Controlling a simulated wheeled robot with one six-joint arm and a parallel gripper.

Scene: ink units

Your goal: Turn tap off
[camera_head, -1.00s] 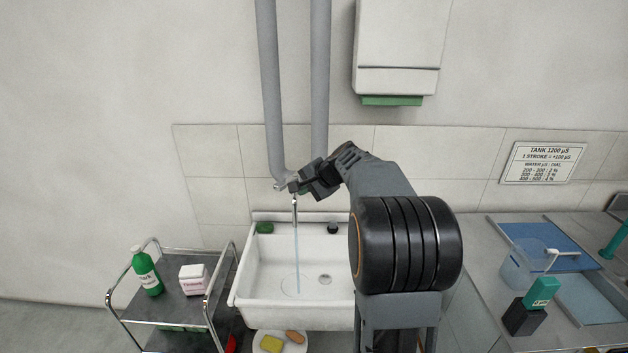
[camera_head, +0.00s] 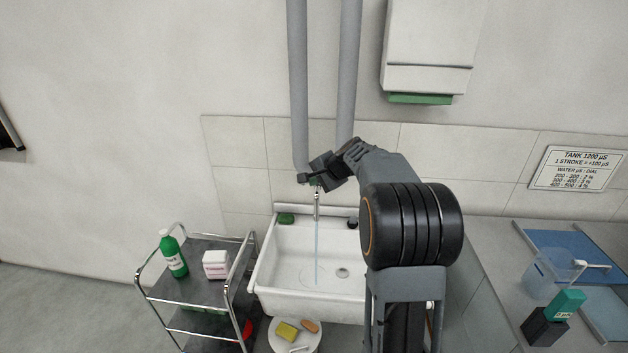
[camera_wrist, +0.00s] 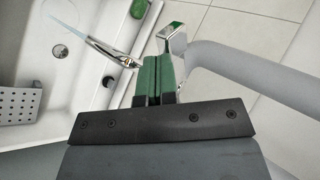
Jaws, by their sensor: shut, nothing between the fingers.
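The chrome tap spout (camera_head: 317,203) stands over the white sink (camera_head: 262,293). A thin water stream (camera_head: 318,250) runs from it into the basin. In the wrist view the spout (camera_wrist: 112,53) points left, with water (camera_wrist: 68,27) leaving its tip. A chrome piece like the tap's lever (camera_wrist: 174,38) stands just right of my fingers. My gripper (camera_head: 312,181) is at the tap's top, below the pipes. Its green fingers (camera_wrist: 157,62) are shut and empty, between the spout and the chrome piece. I cannot tell whether they touch either; the tap body is partly hidden.
Grey pipes (camera_head: 298,90) rise behind the tap. A trolley (camera_head: 205,288) with a green bottle (camera_head: 172,255) stands left of the sink. A stool (camera_head: 304,343) with a sponge stands in front. The counter (camera_head: 497,270) at right holds a clear jug (camera_head: 547,275).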

